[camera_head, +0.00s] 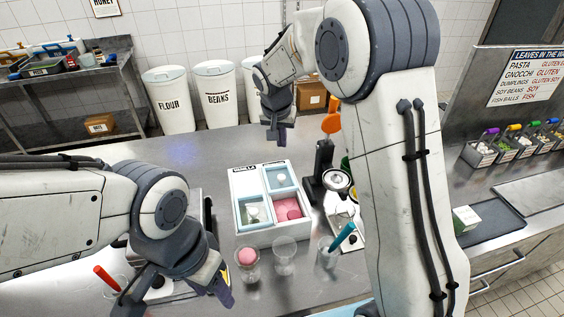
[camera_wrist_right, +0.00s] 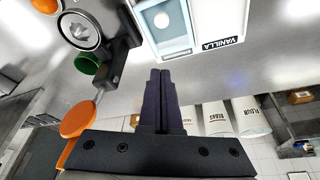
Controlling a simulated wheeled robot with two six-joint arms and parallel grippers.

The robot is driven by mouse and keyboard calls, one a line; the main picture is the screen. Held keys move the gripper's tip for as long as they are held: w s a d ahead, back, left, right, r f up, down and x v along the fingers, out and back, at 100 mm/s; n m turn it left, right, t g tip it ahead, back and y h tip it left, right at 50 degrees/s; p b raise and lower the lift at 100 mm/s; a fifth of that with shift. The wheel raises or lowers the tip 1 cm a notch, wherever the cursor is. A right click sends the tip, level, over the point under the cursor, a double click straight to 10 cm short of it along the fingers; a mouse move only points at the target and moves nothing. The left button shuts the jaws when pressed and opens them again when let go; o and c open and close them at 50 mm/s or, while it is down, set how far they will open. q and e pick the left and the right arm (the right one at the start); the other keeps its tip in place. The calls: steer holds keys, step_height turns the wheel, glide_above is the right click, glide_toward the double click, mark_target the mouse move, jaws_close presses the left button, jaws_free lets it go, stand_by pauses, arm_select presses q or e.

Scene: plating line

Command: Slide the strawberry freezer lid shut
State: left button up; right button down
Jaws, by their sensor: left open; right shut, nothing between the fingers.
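The white freezer box (camera_head: 278,237) stands on the counter with two compartments. In the right one, pink strawberry ice cream (camera_head: 283,204) lies uncovered at the front. Its pale blue strawberry lid (camera_head: 273,185), with a white knob, sits at the back; a pale blue lid with a knob also shows at the top of the right wrist view (camera_wrist_right: 178,40). My right gripper (camera_head: 276,142) is shut and empty above the counter behind the box; its closed fingers also show in the wrist view (camera_wrist_right: 160,75). My left gripper (camera_head: 178,302) is open at the front left, apart from the box.
A glass with a pink scoop (camera_head: 247,262), an empty glass (camera_head: 284,257) and a teal-handled tool (camera_head: 342,236) stand in front of the box. A black stand (camera_head: 323,165) with an orange-handled tool (camera_head: 331,121) is close on its right.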

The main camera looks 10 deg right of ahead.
steer(key=p, duration=0.4)
glide_above(285, 171)
step_height(285, 171, down, 9)
steer(key=shift+f, duration=0.1)
steer(key=s, duration=0.1)
steer(key=a, duration=0.1)
steer(key=s, duration=0.1)
steer(key=shift+s+a+f+p, duration=0.2)
steer(key=shift+s+f+p, duration=0.1)
steer(key=shift+s, duration=0.05)
steer(key=shift+s+a+f, duration=0.15)
steer(key=shift+s+f, duration=0.05)
steer(key=shift+s, duration=0.15)
